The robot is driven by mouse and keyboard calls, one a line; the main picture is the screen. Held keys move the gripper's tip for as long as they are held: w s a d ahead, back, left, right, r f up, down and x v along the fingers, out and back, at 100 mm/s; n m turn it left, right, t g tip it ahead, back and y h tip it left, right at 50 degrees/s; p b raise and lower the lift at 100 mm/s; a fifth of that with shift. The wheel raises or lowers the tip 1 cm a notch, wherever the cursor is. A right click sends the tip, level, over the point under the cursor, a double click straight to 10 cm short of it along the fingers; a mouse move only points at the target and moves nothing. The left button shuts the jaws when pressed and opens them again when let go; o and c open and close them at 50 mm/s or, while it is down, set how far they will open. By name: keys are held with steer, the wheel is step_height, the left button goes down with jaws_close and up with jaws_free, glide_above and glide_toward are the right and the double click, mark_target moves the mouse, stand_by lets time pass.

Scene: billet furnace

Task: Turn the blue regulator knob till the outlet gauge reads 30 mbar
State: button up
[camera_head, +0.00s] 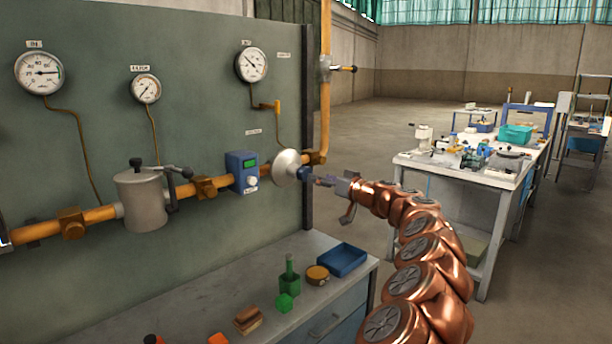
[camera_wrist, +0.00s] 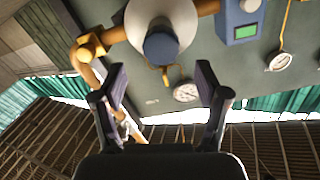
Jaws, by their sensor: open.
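The blue regulator knob (camera_head: 305,173) sticks out from the pale round regulator housing (camera_head: 287,167) on the orange pipe. In the wrist view the knob (camera_wrist: 162,47) is straight ahead, beyond and between my fingertips. My gripper (camera_head: 322,181) is open and points at the knob from the right; in the wrist view its fingers (camera_wrist: 161,78) are spread with nothing between them. The outlet gauge (camera_head: 252,64) is at the upper right of the panel, with a dark needle. Its figures are too small to read.
Two more gauges (camera_head: 39,73) (camera_head: 146,88) hang on the panel (camera_head: 200,60). A blue box with a green display (camera_head: 242,172) sits left of the regulator. A grey bench (camera_head: 220,305) with small items lies below. The floor to the right is open before a worktable (camera_head: 440,170).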

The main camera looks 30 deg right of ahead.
mark_target(306, 174)
steer(key=shift+p+x, duration=0.95)
steer(key=shift+x, duration=2.5)
steer(key=shift+c, duration=0.2)
steer(key=shift+a, duration=0.1)
steer(key=c, duration=1.1)
steer(key=shift+f+m+b, duration=0.1)
steer(key=shift+m+b, duration=0.25)
steer(key=shift+m, duration=0.05)
